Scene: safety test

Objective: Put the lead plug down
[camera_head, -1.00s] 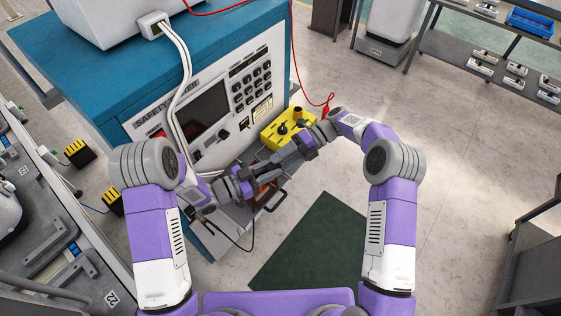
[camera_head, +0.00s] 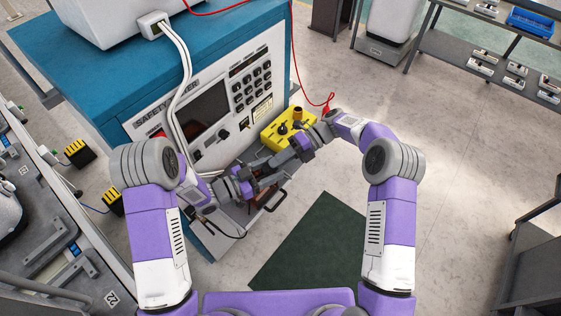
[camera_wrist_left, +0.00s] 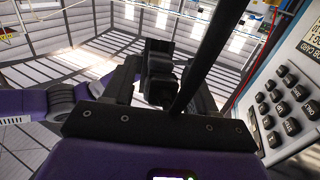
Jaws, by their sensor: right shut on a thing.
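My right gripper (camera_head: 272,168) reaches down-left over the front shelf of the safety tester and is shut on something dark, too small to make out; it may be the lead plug. My left gripper (camera_head: 258,181) meets it from the left, its fingers apart. In the left wrist view, the left gripper (camera_wrist_left: 160,88) has a finger on each side of dark parts of the other gripper. I cannot tell whether they touch. A dark lead (camera_wrist_left: 205,55) crosses this view close to the camera. A thin black lead (camera_head: 236,236) loops below the left wrist in the head view.
The safety tester (camera_head: 205,115) with its keypad stands behind the hands. A yellow box (camera_head: 283,134) with dark knobs lies close to the right gripper. A red lead (camera_head: 299,75) hangs beside my right wrist. Dark handles (camera_head: 276,201) edge the shelf. A green mat (camera_head: 312,240) lies on clear floor.

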